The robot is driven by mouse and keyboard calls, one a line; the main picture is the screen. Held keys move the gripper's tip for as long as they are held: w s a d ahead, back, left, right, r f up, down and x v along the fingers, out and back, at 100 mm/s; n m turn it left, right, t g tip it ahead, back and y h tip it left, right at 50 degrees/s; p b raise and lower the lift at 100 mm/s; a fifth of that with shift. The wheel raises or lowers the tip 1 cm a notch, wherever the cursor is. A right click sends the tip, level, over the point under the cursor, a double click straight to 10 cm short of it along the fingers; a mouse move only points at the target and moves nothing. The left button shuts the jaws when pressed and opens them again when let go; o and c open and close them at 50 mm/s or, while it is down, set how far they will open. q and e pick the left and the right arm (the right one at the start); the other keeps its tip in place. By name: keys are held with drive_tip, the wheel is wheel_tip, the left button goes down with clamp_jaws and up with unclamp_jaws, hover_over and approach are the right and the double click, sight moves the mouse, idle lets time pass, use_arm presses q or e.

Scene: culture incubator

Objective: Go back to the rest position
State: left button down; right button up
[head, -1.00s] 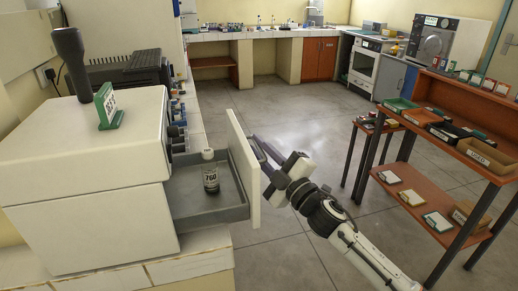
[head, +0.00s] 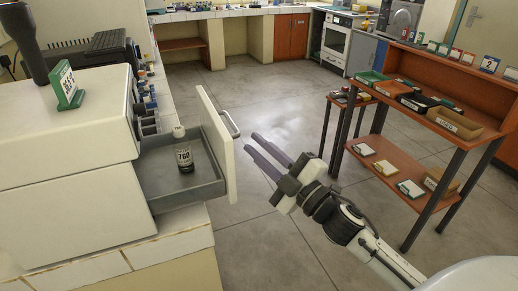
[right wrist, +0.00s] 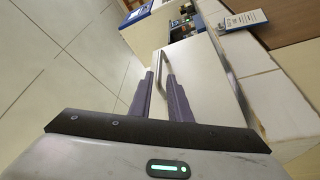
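My right gripper (head: 249,145) is to the right of the pulled-out drawer (head: 202,200) of the white incubator, pointing toward its front. Its two dark fingers are apart with nothing between them, and they stand clear of the drawer's bar handle (head: 230,124). In the right wrist view the gripper (right wrist: 160,76) shows a gap between the fingers, with the handle (right wrist: 158,62) beyond the tips. My left gripper is not in view.
An orange-brown shelf (head: 425,195) with trays and boxes stands at the right. A green-framed sign (head: 67,85) sits on the incubator. A tiled bench (head: 165,245) carries the incubator. The floor between drawer and shelf is open.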

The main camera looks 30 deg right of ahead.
idle(0.3)
drive_tip(key=s+a+f+m+g+h, duration=0.1)
drive_tip(key=s+a+f+m+g, duration=0.15)
drive_tip(key=f, duration=0.55)
drive_tip(key=s+a+f+m+g, duration=0.1)
drive_tip(key=s+f+m+g, duration=0.15)
drive_tip(key=f, duration=0.45)
drive_tip(key=s+a+f+m+g+h, duration=0.1)
drive_tip(key=s+a+f+m, duration=0.2)
drive_tip(key=f, duration=0.5)
drive_tip(key=s+a+f+m+g+y, duration=0.1)
drive_tip(key=s+a+f+g, duration=0.1)
drive_tip(key=s+a+f, duration=0.2)
drive_tip(key=s+a+f+m+g, duration=0.2)
drive_tip(key=s+a+f+g, duration=0.1)
drive_tip(key=s+f, duration=0.5)
drive_tip(key=s, duration=0.2)
drive_tip(key=shift+s+a+f+g+y, duration=0.3)
drive_tip(key=shift+a+f+y, duration=0.1)
drive_tip(key=shift+d, duration=0.1)
